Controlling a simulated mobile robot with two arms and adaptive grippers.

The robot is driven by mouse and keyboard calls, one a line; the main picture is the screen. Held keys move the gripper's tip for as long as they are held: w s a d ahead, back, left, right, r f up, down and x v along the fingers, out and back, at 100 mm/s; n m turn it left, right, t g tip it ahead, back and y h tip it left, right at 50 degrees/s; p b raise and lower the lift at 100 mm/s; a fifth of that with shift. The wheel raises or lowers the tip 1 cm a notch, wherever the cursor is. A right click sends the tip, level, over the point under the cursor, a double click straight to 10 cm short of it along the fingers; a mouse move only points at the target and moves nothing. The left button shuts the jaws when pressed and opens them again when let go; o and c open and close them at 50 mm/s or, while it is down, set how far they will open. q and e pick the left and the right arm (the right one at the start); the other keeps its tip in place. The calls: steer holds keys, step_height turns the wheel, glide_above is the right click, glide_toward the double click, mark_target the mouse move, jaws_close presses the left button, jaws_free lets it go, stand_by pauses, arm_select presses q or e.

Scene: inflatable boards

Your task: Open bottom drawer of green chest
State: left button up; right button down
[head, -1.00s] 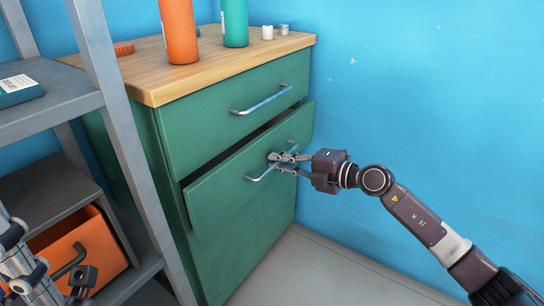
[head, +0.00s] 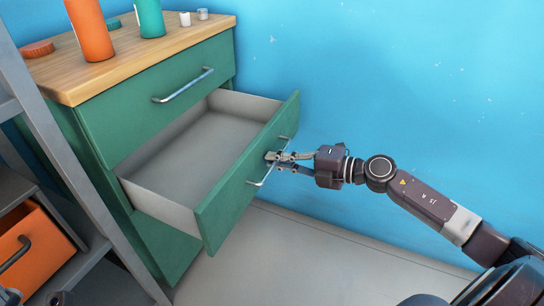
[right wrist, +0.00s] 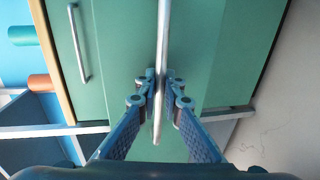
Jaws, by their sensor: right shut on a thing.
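The green chest (head: 118,125) stands at the left in the head view, with a wooden top. Its top drawer (head: 160,98) is closed. The drawer below it (head: 245,185) is pulled well out and looks empty inside. A green surface shows under this open drawer; I cannot tell whether it is another drawer front. My right gripper (head: 277,157) is shut on the bar handle (head: 262,172) of the open drawer. In the right wrist view, the fingers (right wrist: 160,92) pinch the handle (right wrist: 162,45) from both sides. Only a dark fragment of my left gripper (head: 60,298) shows at the lower left edge.
An orange bottle (head: 90,30), a teal bottle (head: 150,18), a red lid (head: 37,48) and small white containers (head: 185,19) stand on the chest. A grey shelf rack (head: 75,205) with an orange bin (head: 35,250) is close at left. The floor (head: 300,255) before the drawer is clear.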

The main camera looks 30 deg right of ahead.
stand_by(0.3)
steer(key=c, duration=2.3)
jaws_free()
steer(key=shift+c, duration=0.2)
steer(key=v, duration=1.2)
